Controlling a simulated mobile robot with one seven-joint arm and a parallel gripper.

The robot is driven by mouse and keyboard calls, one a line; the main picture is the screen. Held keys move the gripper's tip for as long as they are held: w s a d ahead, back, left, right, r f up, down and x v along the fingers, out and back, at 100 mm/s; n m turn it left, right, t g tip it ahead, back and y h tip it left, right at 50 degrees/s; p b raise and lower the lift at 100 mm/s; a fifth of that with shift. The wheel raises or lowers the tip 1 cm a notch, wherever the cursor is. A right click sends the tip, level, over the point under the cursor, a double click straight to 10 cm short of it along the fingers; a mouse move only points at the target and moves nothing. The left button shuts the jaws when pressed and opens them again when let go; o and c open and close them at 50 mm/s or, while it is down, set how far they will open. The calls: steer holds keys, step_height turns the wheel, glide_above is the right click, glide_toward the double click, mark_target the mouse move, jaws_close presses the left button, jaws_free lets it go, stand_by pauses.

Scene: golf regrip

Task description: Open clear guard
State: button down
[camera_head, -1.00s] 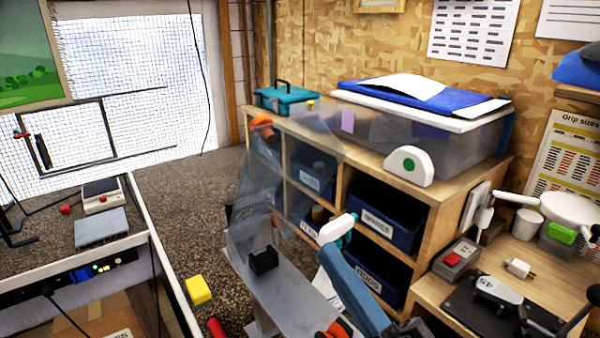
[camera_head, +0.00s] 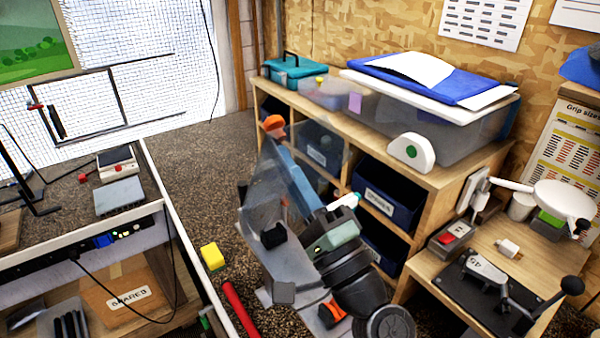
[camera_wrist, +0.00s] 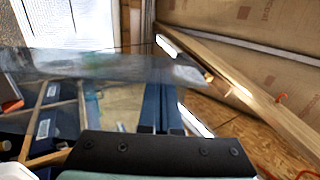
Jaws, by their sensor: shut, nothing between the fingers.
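The clear guard (camera_head: 268,190) is a tilted transparent panel standing over a grey bench in the head view. An orange knob (camera_head: 273,124) sits at its top edge. In the wrist view the guard appears as a see-through sheet (camera_wrist: 90,65) across the upper left and middle. My gripper (camera_head: 286,158) reaches up and left, with its blue fingers close to the guard, below and right of the orange knob. The fingers (camera_wrist: 159,90) are together and empty in the wrist view. I cannot tell whether they touch the guard. A black block (camera_head: 274,236) shows behind the panel's lower part.
A wooden shelf unit with dark bins (camera_head: 388,190) stands close behind and right of the guard. A clear tub (camera_head: 455,137) and a teal toolbox (camera_head: 291,68) rest on top. A yellow block (camera_head: 212,257) and a red tube (camera_head: 240,309) lie left of the bench.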

mark_target(277, 143)
steer(key=shift+w+r, duration=0.1)
stand_by(0.3)
steer(key=r+p, duration=0.1)
steer(key=w+a+r+p, duration=0.1)
steer(key=p, duration=0.1)
steer(key=shift+w+r+g+h+p, duration=0.1)
steer(key=shift+w+g+h+p, duration=0.1)
steer(key=shift+g+h+p, duration=0.15)
steer(key=f+b+x, duration=0.1)
steer(key=b+x, duration=0.2)
steer(key=x, duration=0.4)
steer(key=shift+w+a+r, duration=0.2)
steer(key=shift+w+a, duration=0.15)
steer(key=shift+f, duration=0.15)
